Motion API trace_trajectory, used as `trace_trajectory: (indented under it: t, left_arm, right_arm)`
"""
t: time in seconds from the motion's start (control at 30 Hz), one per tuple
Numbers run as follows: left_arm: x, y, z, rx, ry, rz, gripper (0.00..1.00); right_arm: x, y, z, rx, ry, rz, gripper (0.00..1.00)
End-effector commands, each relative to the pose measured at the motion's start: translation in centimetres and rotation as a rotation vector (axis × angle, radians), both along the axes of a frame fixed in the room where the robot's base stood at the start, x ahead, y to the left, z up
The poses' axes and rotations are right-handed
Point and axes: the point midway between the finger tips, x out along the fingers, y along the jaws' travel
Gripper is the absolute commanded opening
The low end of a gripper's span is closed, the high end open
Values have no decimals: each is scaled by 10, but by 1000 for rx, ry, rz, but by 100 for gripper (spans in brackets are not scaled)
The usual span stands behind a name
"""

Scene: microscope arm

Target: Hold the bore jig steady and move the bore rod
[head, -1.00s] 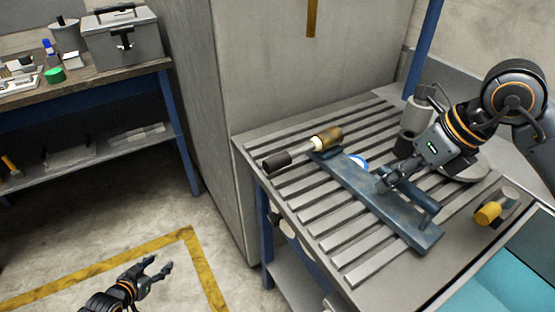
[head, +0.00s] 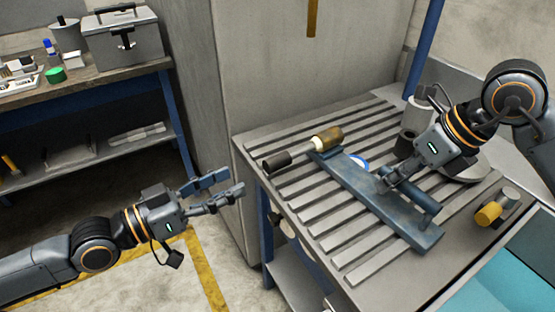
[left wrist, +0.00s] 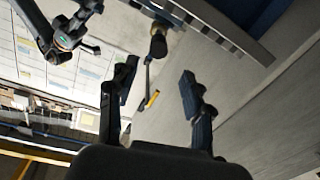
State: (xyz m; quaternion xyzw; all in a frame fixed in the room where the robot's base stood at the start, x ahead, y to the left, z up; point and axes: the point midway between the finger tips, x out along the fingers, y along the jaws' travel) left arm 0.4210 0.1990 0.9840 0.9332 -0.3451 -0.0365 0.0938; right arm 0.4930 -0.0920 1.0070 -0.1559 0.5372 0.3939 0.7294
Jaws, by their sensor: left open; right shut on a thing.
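The bore jig (head: 352,184) is a long blue metal bar lying across the slotted bench, with a raised block at its far left end. The bore rod has a dark grip (head: 276,162), a pale middle and a brass-coloured end (head: 329,137); it lies at that far end of the jig, its grip pointing left. My right gripper (head: 386,184) is shut on the middle of the jig; its fingertips are hard to make out. My left gripper (head: 240,188) is open and empty, left of the bench and apart from the rod. Its spread fingers also show in the left wrist view (left wrist: 158,90).
A tall grey cabinet (head: 300,80) stands behind. A side table with a grey toolbox (head: 125,40) is at the left.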

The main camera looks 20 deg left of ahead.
Motion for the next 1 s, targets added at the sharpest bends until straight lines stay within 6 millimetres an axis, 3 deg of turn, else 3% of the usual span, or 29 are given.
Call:
trace_trajectory:
  t: [0.37,1.0]
  left_arm:
    - [20,-19,4,-8,-9,-7,50]
    - [82,-73,2,-6,-3,-5,50]
  right_arm:
    - [0,0,1,2,-2,0,0]
    - [0,0,2,2,-4,0,0]
